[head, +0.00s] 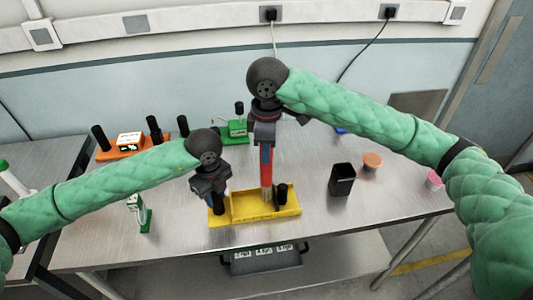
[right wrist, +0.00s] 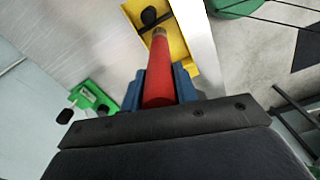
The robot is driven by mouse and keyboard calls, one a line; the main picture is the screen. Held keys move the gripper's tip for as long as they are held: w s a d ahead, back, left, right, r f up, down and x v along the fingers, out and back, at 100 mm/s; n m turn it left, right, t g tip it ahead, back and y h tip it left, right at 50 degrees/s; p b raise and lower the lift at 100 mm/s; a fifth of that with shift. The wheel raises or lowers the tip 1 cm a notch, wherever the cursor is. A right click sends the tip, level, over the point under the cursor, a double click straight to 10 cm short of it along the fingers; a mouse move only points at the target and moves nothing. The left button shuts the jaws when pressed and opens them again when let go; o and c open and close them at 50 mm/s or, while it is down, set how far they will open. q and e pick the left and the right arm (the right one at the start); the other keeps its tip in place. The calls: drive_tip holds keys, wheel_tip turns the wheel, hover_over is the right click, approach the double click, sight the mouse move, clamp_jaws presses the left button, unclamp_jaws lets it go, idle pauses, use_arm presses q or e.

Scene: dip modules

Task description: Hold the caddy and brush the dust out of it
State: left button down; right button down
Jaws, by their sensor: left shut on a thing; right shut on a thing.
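The yellow caddy (head: 245,212) is an open tray on the metal table in the head view, with a dark round thing (head: 281,192) at its right end. It also shows at the top of the right wrist view (right wrist: 178,45). My left gripper (head: 217,203) is shut at the caddy's left end, and its fingertips are partly hidden. My right gripper (head: 266,143) is shut on the red handle of the brush (head: 266,168). The brush stands upright with its bristles down inside the caddy, and the handle also shows in the right wrist view (right wrist: 160,75). No dust can be made out.
A black cup (head: 342,180), an orange round container (head: 372,161) and a pink cup (head: 433,180) stand to the right. An orange device (head: 118,154) and a green device (head: 235,130) stand behind. A small green-based device (head: 139,212) is at left. The table front is clear.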

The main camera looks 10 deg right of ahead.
drive_tip(key=shift+r, duration=1.9)
use_arm(q)
drive_tip(key=c, duration=0.9)
unclamp_jaws()
drive_tip(key=shift+c, duration=0.2)
drive_tip(key=shift+r, duration=0.2)
drive_tip(key=shift+r+p, duration=0.95)
drive_tip(key=shift+r, duration=2.65)
use_arm(e)
drive_tip(key=shift+r, duration=0.95)
